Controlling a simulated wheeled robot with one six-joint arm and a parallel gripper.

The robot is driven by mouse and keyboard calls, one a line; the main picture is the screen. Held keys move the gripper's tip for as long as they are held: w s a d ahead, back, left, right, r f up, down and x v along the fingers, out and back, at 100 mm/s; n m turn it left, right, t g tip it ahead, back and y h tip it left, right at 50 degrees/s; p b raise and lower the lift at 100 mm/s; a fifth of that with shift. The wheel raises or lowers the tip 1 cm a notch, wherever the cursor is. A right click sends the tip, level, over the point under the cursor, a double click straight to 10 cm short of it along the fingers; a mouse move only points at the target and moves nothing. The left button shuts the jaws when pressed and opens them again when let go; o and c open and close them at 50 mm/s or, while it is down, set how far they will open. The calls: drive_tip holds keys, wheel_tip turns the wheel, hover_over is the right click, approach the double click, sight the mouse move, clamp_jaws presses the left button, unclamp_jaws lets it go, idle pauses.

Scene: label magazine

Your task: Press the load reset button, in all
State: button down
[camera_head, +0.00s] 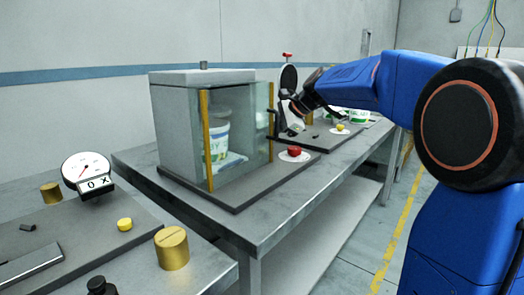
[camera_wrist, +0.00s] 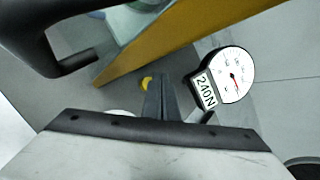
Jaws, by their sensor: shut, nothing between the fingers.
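No label names the load reset button, so I cannot tell which button it is. A red button (camera_head: 293,152) on a white disc sits in front of the glass-fronted case. A yellow button (camera_head: 340,127) on a white disc is farther back, and another yellow button (camera_head: 125,224) is at the left near a dial reading 0 X (camera_head: 87,173). My gripper (camera_head: 296,106) is above the bench, right of the case. In the wrist view, my shut, empty fingers (camera_wrist: 160,97) partly hide a yellow button (camera_wrist: 147,84) near a dial reading 240N (camera_wrist: 231,75).
The case (camera_head: 170,125) has yellow posts and a white-green tub (camera_head: 218,136) inside. A black handle (camera_wrist: 68,64) and a yellow post (camera_wrist: 190,33) are close in the wrist view. A brass cylinder (camera_head: 172,249) stands at the front left. The floor right of the benches is clear.

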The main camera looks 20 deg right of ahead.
drive_tip(key=shift+f, duration=0.15)
drive_tip(key=shift+f, duration=0.25)
drive_tip(key=shift+f, duration=0.5)
idle(0.8)
drive_tip(key=shift+r, duration=0.95)
drive_tip(key=shift+r, duration=2.5)
